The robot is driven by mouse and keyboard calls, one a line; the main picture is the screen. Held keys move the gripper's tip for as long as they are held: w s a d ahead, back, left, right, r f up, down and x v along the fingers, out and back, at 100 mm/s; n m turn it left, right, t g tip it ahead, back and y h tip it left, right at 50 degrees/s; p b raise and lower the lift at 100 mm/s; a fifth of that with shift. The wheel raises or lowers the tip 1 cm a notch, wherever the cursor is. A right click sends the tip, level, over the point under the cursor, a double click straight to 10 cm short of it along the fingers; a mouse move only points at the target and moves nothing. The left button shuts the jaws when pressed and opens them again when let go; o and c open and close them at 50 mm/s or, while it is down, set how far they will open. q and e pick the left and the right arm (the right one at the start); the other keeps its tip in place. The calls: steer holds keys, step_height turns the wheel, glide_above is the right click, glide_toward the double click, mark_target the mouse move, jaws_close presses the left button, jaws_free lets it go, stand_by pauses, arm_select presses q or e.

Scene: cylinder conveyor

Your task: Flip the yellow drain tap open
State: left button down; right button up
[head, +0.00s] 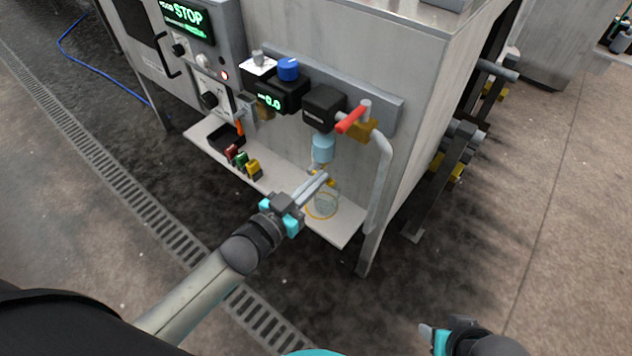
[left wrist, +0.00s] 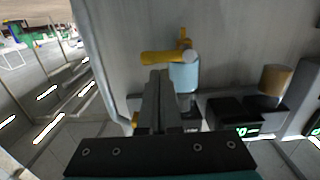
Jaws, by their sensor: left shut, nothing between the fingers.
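The yellow drain tap (head: 331,182) sits below the pale blue filter bowl (head: 322,148) on the front of the machine. In the head view it is partly hidden behind my left gripper (head: 324,178). In the left wrist view the tap's yellow handle (left wrist: 160,57) lies sideways beside the bowl (left wrist: 183,77). My left gripper (left wrist: 160,75) is shut and empty, its tips close to the handle. I cannot tell whether they touch it. My right gripper (head: 428,334) is low at the bottom right, away from the machine; its jaw opening is unclear.
A clear cup with a yellow rim (head: 322,206) stands on the shelf (head: 342,234) under the tap. A red-handled valve (head: 352,119) and a grey pipe (head: 381,180) are to the right. Red, green and yellow small parts (head: 253,168) sit on the shelf to the left.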

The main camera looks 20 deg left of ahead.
arm_select(q)
steer(key=shift+f, duration=0.1)
stand_by(0.5)
steer(key=shift+f+m, duration=0.1)
steer(key=shift+m, duration=0.4)
arm_select(e)
steer(key=shift+s+f, duration=0.1)
steer(key=shift+f, duration=0.15)
arm_select(q)
steer(key=shift+d, duration=0.1)
